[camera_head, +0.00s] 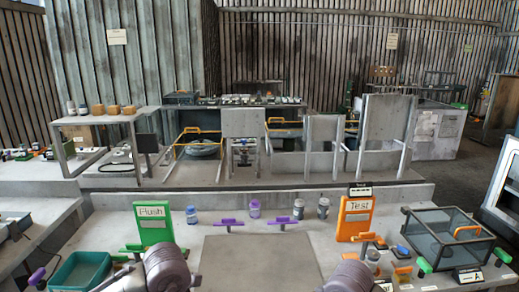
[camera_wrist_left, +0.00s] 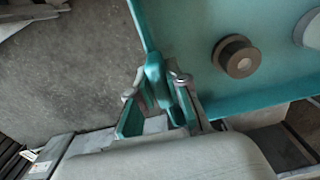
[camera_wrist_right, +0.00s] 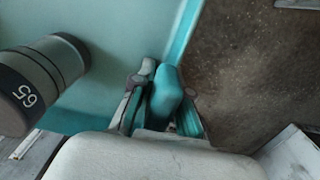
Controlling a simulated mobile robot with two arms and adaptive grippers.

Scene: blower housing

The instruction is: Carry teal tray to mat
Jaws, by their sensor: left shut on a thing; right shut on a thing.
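The teal tray shows in the left wrist view (camera_wrist_left: 178,38) and in the right wrist view (camera_wrist_right: 125,50). My left gripper (camera_wrist_left: 155,87) is shut on a teal handle at one side of it, and my right gripper (camera_wrist_right: 166,84) on a teal handle at the other side. A round grey-brown piece (camera_wrist_left: 237,56) and part of a paler piece (camera_wrist_left: 310,30) are in the tray. A dark cylinder marked 65 (camera_wrist_right: 40,82) is also in it. A flat grey mat (camera_head: 260,262) lies mid-table in the head view, which hides my grippers and the held tray.
A separate teal bin (camera_head: 55,283) stands at the left. A green sign (camera_head: 153,223), an orange sign (camera_head: 355,218), purple handles (camera_head: 229,222) and small jars edge the mat. A clear dark-framed bin (camera_head: 430,252) is at the right. The mat's visible surface is bare.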

